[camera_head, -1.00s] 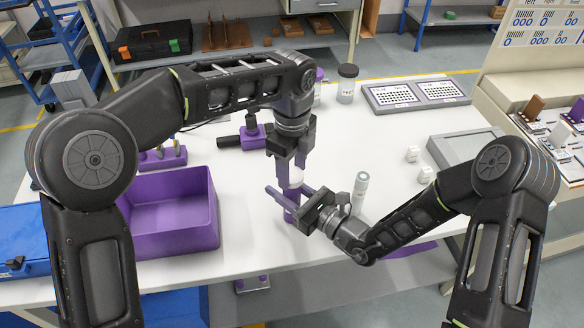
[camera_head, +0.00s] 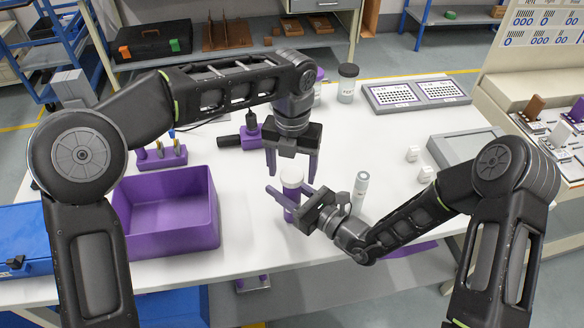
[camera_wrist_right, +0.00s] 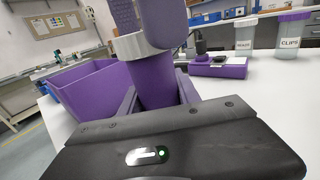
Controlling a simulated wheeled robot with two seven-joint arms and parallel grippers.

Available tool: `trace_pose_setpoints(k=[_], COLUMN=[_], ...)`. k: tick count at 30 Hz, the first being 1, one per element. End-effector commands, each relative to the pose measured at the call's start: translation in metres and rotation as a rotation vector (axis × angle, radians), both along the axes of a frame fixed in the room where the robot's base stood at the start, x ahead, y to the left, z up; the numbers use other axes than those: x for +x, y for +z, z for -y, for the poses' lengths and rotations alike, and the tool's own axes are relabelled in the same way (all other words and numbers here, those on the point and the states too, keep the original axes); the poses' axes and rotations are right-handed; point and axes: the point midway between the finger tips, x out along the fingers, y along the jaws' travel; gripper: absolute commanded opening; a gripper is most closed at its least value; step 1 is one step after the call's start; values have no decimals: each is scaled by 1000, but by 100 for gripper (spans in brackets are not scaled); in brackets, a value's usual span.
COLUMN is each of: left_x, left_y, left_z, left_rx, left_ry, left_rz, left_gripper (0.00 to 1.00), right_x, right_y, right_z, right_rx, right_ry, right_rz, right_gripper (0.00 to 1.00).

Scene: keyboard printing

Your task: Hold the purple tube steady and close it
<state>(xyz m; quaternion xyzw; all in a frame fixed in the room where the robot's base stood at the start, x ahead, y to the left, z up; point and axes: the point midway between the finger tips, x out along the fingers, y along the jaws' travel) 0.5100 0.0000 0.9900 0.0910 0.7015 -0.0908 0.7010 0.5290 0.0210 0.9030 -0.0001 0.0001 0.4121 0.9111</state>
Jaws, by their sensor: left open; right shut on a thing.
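The purple tube (camera_head: 291,214) stands upright near the front of the white table, with a white cap (camera_head: 291,175) at its top. My right gripper (camera_head: 289,196) is shut on the tube's body below the cap. In the right wrist view, the purple tube (camera_wrist_right: 154,84) sits between its two fingers, and part of a white ring shows above. My left gripper (camera_head: 291,167) points down over the tube. Its fingers are spread on both sides of the cap, apart from it. How firmly the cap sits on the tube cannot be told.
An empty purple bin (camera_head: 170,247) stands to the left. A purple rack (camera_head: 162,158) and a purple device (camera_head: 240,136) lie behind. A pale small tube (camera_head: 360,190) stands close right of my right gripper. Trays (camera_head: 416,94) and small white blocks are further right.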

Motion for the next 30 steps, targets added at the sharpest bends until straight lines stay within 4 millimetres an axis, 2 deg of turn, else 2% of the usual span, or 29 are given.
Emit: trace_pose_setpoints(k=[7, 18, 25, 27, 30], left_x=[0, 0, 0, 0, -2], left_y=[5, 44, 45, 45, 46], left_z=[0, 0, 0, 0, 3], left_rx=[0, 1, 0, 0, 0], left_ry=[1, 1, 1, 0, -6], left_rz=[1, 1, 0, 0, 2], left_gripper=[69, 69, 69, 66, 66], right_x=[0, 0, 0, 0, 0], right_y=[0, 0, 0, 0, 0], right_z=[0, 0, 0, 0, 0], right_rx=[0, 1, 0, 0, 0], right_ry=[0, 0, 0, 0, 0], right_rz=[-1, -1, 0, 0, 0], right_gripper=[0, 0, 0, 0, 0])
